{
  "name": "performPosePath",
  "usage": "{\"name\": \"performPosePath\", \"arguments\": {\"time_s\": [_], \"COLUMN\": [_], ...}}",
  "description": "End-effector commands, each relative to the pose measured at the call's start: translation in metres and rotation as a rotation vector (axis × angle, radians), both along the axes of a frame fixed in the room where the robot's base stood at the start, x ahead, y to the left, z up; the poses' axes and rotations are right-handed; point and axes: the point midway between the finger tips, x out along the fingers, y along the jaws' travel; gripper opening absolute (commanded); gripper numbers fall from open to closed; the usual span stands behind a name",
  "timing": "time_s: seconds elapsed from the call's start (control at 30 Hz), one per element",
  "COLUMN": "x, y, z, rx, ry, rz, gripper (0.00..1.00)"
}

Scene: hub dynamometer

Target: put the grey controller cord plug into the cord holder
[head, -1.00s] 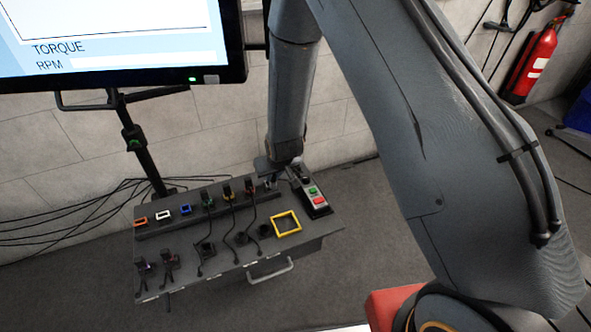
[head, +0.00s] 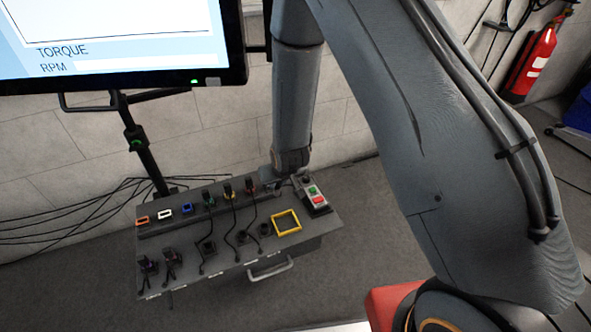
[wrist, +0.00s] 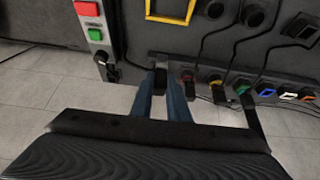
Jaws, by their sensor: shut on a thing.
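My gripper (wrist: 161,85) is shut on the small dark grey controller cord plug (wrist: 160,79), which shows between the blue fingers in the wrist view. The fingers are at the end of the connector row, beside the red-marked plug (wrist: 188,77). I cannot tell whether the grey plug still touches the panel. In the head view, the arm's end hides most of the plug and fingers. A dark holder (head: 265,230) sits on the panel beside the yellow square frame and looks empty; it also shows in the wrist view (wrist: 213,9).
The panel (head: 165,222) also carries yellow and green plugs with cords, and orange, white and blue sockets. A control box (head: 315,198) with red and green buttons stands close beside my gripper. The yellow frame (head: 286,222) lies toward the panel's front.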

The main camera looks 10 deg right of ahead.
Motion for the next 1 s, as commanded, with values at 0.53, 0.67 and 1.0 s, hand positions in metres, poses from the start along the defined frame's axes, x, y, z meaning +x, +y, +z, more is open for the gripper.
{"name": "performPosePath", "arguments": {"time_s": [0.53, 0.67, 1.0], "x": [0.007, 0.009, 0.014], "y": [-0.025, -0.032, -0.049], "z": [0.0, 0.0, 0.0], "rx": [0.0, 0.0, 0.0], "ry": [0.0, 0.0, 0.0], "rz": [-0.001, -0.002, -0.001], "gripper": [0.0, 0.0, 0.0]}}
